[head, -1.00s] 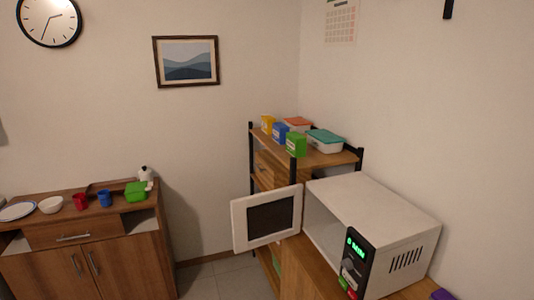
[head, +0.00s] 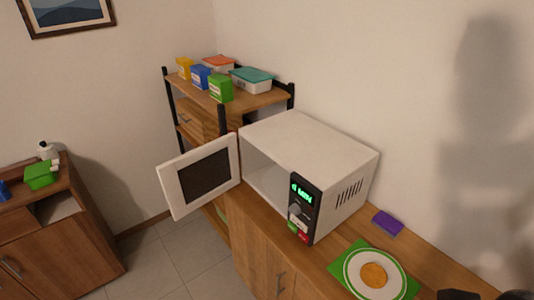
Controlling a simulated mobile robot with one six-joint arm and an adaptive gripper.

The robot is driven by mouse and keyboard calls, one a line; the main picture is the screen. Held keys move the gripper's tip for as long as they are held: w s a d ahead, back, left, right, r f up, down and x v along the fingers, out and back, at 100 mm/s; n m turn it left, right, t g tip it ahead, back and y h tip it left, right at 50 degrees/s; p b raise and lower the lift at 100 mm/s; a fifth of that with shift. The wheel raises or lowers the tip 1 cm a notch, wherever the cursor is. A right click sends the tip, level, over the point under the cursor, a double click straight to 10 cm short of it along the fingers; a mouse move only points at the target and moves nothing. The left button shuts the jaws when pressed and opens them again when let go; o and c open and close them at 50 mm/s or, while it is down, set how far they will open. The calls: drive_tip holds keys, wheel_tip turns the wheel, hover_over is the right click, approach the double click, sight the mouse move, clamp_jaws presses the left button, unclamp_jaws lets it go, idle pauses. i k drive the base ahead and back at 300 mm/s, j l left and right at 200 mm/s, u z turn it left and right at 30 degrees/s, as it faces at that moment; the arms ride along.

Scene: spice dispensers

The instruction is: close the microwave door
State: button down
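The white microwave (head: 312,147) stands on a wooden counter against the wall. Its door (head: 203,174), a white frame with a dark window, is wide open and swung out to the left, past the counter's front edge. The cavity (head: 268,176) faces the front left; I cannot make out anything inside it. The control panel (head: 303,205) has a lit green display and green and red buttons. Dark parts at the bottom right edge look like my arm or gripper, cut off by the frame. They are well away from the door, and their fingers cannot be made out.
A plate (head: 374,274) with round food lies on a green mat, right of the microwave. A purple block (head: 387,222) lies behind it. A shelf (head: 262,99) with boxes and containers stands behind the door. The tiled floor (head: 178,262) before the counter is clear.

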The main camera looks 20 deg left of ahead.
sight(191, 180)
drive_tip(key=i+j+z, duration=0.15)
drive_tip(key=j+z, duration=0.25)
drive_tip(key=j, duration=0.55)
drive_tip(key=j+z, duration=0.35)
drive_tip(key=j, duration=0.65)
drive_tip(key=j+z, duration=0.4)
drive_tip(key=j, duration=0.6)
drive_tip(key=k+j, duration=0.1)
drive_tip(key=j, duration=0.45)
drive_tip(key=k+j, duration=0.1)
drive_tip(key=j, duration=0.45)
drive_tip(key=k+j, duration=0.1)
drive_tip(key=j, duration=0.5)
drive_tip(key=k+j, duration=0.15)
drive_tip(key=k, duration=0.05)
